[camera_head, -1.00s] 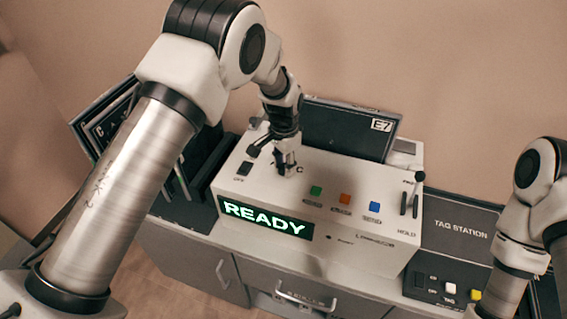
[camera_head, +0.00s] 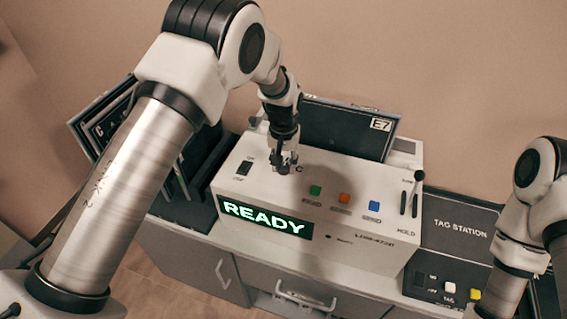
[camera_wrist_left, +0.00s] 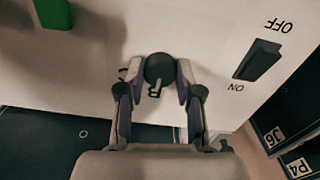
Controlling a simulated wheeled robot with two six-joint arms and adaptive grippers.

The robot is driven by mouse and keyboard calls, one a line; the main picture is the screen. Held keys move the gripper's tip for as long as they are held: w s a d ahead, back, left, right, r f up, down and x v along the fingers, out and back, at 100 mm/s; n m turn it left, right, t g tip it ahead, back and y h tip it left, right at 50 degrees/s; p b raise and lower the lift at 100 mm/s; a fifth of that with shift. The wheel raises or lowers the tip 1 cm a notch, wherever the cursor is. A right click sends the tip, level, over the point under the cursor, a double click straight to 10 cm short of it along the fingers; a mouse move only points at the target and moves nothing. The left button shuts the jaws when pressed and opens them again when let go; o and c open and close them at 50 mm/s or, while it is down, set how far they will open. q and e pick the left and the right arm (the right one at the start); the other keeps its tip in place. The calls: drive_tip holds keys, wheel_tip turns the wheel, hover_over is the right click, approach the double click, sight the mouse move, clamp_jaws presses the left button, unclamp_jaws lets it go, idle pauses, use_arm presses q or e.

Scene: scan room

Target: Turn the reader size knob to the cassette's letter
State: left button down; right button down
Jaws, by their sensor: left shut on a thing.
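The size knob is a dark round knob (camera_wrist_left: 159,68) on the reader's light top panel (camera_head: 333,177). My left gripper (camera_wrist_left: 160,80), also in the head view (camera_head: 283,167), is shut on the knob, one finger on each side. In the wrist view a light mark on the knob points toward the letter B; another letter left of it is partly hidden by the finger. In the head view a C shows right of the knob. A dark cassette (camera_head: 345,130) labelled E7 stands at the reader's back; no size letter is readable on it. My right gripper is out of view.
The reader's display (camera_head: 263,217) reads READY. Green (camera_head: 315,190), orange (camera_head: 344,198) and blue (camera_head: 374,205) buttons and a slide lever (camera_head: 417,178) lie right of the knob. An ON/OFF rocker (camera_head: 245,167) is left of it. Dark cassettes (camera_head: 108,125) stand in a rack at left.

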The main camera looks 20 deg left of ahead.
sight(284, 166)
use_arm(q)
drive_tip(key=shift+s+f, duration=0.1)
drive_tip(key=shift+f, duration=0.1)
drive_tip(key=c, duration=1.1)
unclamp_jaws()
drive_tip(key=o, duration=0.3)
drive_tip(key=shift+o, duration=0.2)
drive_tip(key=shift+w, duration=0.25)
wheel_tip(284, 166, up, 12)
